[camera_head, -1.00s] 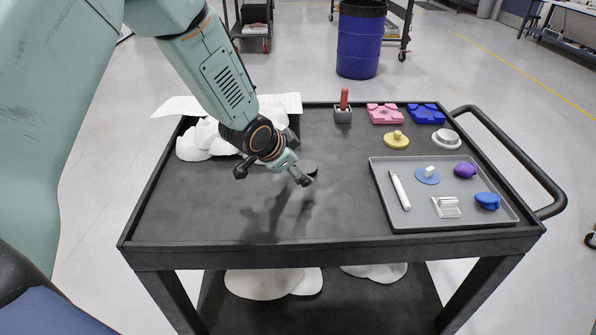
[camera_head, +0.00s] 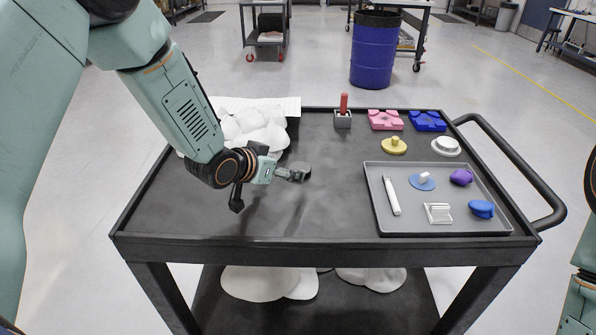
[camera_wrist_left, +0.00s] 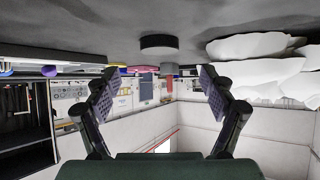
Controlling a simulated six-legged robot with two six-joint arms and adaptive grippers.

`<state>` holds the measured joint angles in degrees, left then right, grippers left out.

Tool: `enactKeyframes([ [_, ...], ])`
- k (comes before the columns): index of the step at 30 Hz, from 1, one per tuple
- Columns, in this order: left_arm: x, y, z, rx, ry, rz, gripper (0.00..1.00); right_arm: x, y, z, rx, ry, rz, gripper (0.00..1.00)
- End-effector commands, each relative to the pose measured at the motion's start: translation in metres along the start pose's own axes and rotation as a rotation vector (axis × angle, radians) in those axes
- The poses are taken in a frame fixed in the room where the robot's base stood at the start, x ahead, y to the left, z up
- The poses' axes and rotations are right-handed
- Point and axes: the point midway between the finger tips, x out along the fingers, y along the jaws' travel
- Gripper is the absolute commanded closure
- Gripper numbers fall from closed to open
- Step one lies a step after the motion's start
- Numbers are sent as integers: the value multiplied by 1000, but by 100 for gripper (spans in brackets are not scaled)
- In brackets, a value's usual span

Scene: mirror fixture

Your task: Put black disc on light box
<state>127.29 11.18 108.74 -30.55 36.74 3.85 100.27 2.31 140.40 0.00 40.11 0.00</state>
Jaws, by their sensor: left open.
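The black disc (camera_head: 303,168) lies on the dark cart top, left of the tray, partly covered by a finger of my left gripper (camera_head: 271,190). The left wrist view looks inverted, with the cart top above. The gripper is open and empty. A pale flat panel (camera_head: 285,104) lies at the back left under white lumpy shapes; I cannot tell if it is the light box. My right gripper is not in view.
A grey tray (camera_head: 375,200) with several small items fills the cart's right side. Behind it are a yellow knobbed piece (camera_head: 394,147), a white round piece (camera_head: 446,147), pink and blue blocks, and a grey holder (camera_head: 343,121) with a red handle. The front middle is clear.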

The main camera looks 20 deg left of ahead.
Motion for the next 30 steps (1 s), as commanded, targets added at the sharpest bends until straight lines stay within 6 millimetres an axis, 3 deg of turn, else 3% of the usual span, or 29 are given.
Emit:
enactKeyframes([
  [12,52,2,2,2,-3,0,17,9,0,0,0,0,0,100],
  [23,59,2,1,-2,-2,-3,17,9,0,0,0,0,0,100],
  [30,59,2,1,-1,-2,-2,38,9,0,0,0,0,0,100],
])
